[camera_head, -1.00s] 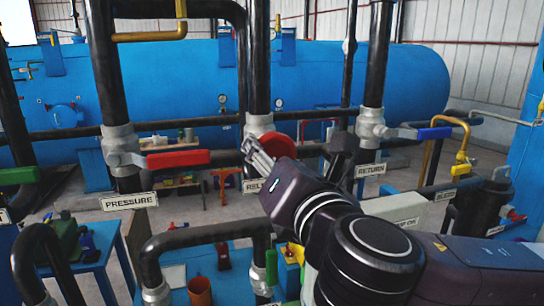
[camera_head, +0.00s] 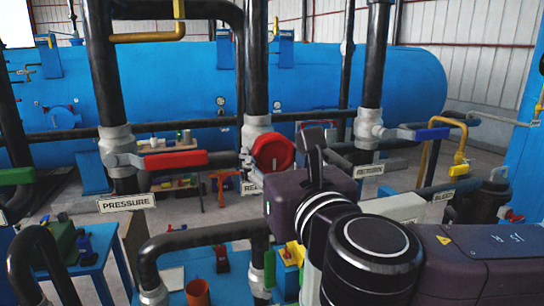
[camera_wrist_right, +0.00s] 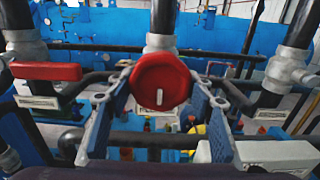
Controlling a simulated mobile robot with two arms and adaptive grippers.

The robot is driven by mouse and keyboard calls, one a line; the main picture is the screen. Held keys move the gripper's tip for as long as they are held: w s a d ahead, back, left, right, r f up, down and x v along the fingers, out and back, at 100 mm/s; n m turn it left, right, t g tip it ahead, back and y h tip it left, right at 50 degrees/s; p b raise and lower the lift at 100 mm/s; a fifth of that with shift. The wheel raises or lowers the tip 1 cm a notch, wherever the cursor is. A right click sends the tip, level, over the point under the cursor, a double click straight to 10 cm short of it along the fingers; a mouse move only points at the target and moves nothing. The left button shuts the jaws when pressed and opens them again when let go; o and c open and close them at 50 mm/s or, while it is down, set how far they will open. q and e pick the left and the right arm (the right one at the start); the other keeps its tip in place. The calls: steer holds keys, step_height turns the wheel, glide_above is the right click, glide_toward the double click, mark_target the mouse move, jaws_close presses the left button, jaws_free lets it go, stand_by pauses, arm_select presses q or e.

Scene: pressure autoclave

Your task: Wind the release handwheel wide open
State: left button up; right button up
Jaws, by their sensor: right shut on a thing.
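The red release handwheel (camera_head: 273,152) sits on the middle pipe's valve, in front of a partly hidden label (camera_head: 249,188). In the right wrist view the handwheel (camera_wrist_right: 161,82) fills the middle, with a white mark low on its face. My right gripper (camera_wrist_right: 163,98) is shut on the handwheel, one blue-padded finger on each side of its rim. In the head view the dark gripper body is just right of and below the wheel, and most of the fingers are hidden. My left gripper is not in view.
A red lever (camera_head: 176,159) is on the PRESSURE pipe to the left, and a blue lever (camera_head: 432,133) is on the RETURN pipe to the right. A large blue vessel (camera_head: 330,75) lies behind. Black pipes run close below the wheel.

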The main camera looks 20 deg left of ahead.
steer(key=shift+f, duration=0.2)
steer(key=o, duration=1.2)
steer(key=shift+r, duration=0.15)
steer(key=shift+s+d, duration=0.15)
steer(key=shift+s, duration=0.05)
steer(key=v, duration=0.7)
